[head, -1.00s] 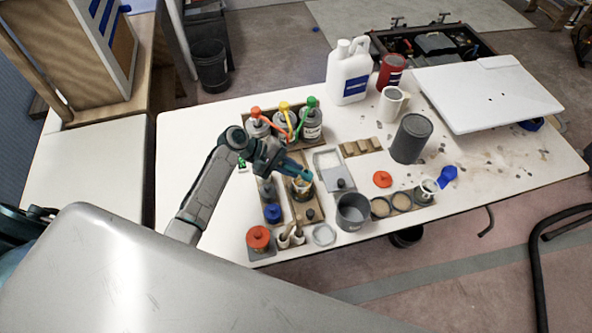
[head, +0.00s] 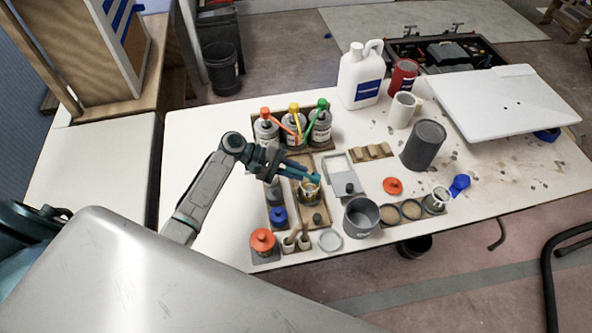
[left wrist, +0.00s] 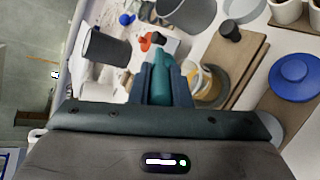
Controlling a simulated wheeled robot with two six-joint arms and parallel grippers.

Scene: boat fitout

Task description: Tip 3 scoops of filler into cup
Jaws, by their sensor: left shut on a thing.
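My left gripper (head: 312,175) is over the wooden board, close to a small clear cup (head: 308,193) with yellowish colour inside. In the left wrist view the fingers (left wrist: 166,82) are shut on a teal piece (left wrist: 161,68) that looks like a handle; its far end is hard to make out. The clear cup shows just right of the fingers in that view (left wrist: 207,86). Two round pots of tan powder, probably filler (head: 390,214), (head: 411,210), stand in a holder to the right. My right gripper is not in view.
A grey tub (head: 361,217) stands between the board and the pots. Bottles with red, yellow and green tops (head: 294,126) stand behind. A dark grey can (head: 423,145), white jug (head: 360,75) and blue-lidded jar (head: 278,216) are around. The table's right front is fairly clear.

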